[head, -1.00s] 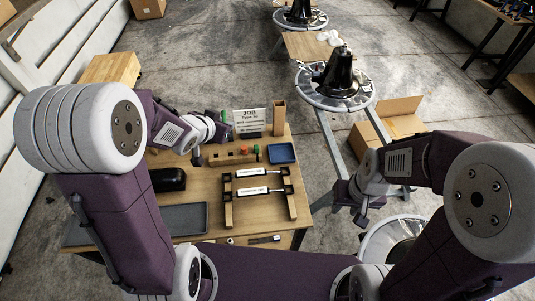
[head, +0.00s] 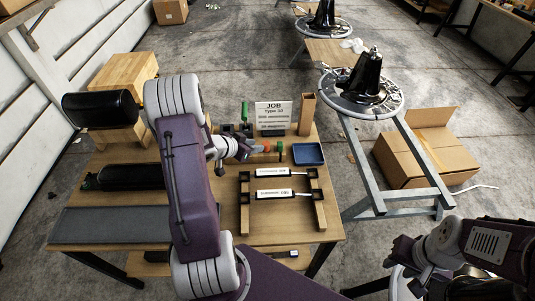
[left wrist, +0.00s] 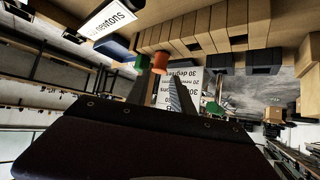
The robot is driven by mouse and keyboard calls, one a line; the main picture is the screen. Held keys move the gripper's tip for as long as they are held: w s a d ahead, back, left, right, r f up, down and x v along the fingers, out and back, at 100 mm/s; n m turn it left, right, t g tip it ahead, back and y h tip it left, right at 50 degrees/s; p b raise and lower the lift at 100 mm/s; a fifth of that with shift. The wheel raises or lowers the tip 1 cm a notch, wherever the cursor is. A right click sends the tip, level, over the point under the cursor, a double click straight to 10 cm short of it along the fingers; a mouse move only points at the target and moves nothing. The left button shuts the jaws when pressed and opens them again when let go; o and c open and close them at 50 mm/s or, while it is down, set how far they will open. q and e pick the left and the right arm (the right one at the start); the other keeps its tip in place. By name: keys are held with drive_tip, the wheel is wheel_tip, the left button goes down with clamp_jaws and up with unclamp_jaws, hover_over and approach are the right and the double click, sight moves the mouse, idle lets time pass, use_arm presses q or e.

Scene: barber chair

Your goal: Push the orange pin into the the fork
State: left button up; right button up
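The orange pin (head: 266,147) stands in a wooden block rack on the workbench, with a green pin (head: 280,147) just to its right. My left gripper (head: 248,148) is at the left side of the orange pin. In the left wrist view the orange pin (left wrist: 160,62) shows at the fingertips (left wrist: 161,76), beside the green pin (left wrist: 141,62). The fingers look apart, with the sign visible between them; contact with the pin is unclear. My right gripper (head: 425,277) is low at the right, away from the bench, its fingers unclear. I cannot make out the fork.
A job sign (head: 272,116), wooden post (head: 307,115) and blue tray (head: 308,154) stand close to the rack. Labelled cylinders (head: 274,195) rest on wooden holders nearer me. A black chair base (head: 370,80) sits on a ringed metal stand right of the bench, beside an open box (head: 428,158).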

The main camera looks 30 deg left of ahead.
sight(266, 143)
use_arm(q)
drive_tip(key=b+x, duration=0.1)
drive_tip(key=x, duration=0.7)
drive_tip(key=shift+w+f+b, duration=0.1)
drive_tip(key=shift+f+b, duration=0.1)
drive_tip(key=shift+b, duration=0.1)
drive_tip(key=shift+r, duration=0.1)
drive_tip(key=shift+c, duration=0.2)
clamp_jaws()
